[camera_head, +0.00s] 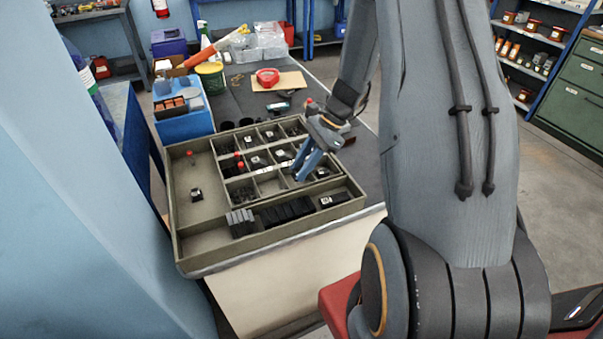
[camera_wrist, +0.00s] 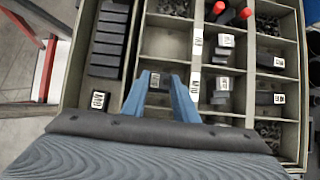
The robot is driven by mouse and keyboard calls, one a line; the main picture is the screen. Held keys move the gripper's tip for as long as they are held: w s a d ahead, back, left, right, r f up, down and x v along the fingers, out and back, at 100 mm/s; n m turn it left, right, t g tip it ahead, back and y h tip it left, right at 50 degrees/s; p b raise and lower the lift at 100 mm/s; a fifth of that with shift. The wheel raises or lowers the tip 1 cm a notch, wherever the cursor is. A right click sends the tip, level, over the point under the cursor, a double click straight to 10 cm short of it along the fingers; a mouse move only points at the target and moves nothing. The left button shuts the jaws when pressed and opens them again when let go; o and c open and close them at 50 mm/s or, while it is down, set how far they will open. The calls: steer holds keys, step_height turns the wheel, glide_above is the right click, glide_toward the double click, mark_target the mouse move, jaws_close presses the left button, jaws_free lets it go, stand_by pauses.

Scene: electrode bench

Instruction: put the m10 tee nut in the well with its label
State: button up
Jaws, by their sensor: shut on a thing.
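My gripper (camera_head: 302,176) is over the front row of small wells in the sorting tray (camera_head: 178,240). In the wrist view its two blue fingers (camera_wrist: 161,76) are close together, shut on a small dark piece (camera_wrist: 155,82) with a white label, apparently the tee nut. Its lettering is too small to read surely. The fingers hide part of the well below it. A label strip (camera_wrist: 195,83), seemingly reading M10, is on the divider just right of the fingers. I cannot tell whether the piece touches the well floor.
An empty well (camera_wrist: 165,42) is beside the fingers. Neighbouring wells hold dark parts and labelled pieces (camera_wrist: 225,40); red-topped items (camera_wrist: 245,12) stand up there. A blue bin (camera_head: 184,122) stands behind the tray.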

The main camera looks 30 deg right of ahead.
steer(key=shift+f, duration=1.45)
steer(key=o, duration=0.9)
steer(key=shift+f, duration=0.15)
steer(key=shift+c, duration=0.2)
steer(key=shift+d+r, duration=0.1)
steer(key=shift+r, duration=0.2)
steer(key=b+v, duration=0.3)
steer(key=v, duration=0.8)
steer(key=s+a+r+n+h, duration=0.2)
steer(key=s+a+n+h, duration=0.1)
steer(key=s+a+n, duration=0.4)
steer(key=s+a+r+n+h, duration=0.1)
steer(key=s+a+n+h, duration=0.2)
steer(key=s+a+n, duration=0.5)
steer(key=n, duration=0.3)
steer(key=shift+s+a+r+n+t+h, duration=0.15)
steer(key=shift+a+r+n+t+h, duration=0.15)
steer(key=shift+r+n, duration=0.1)
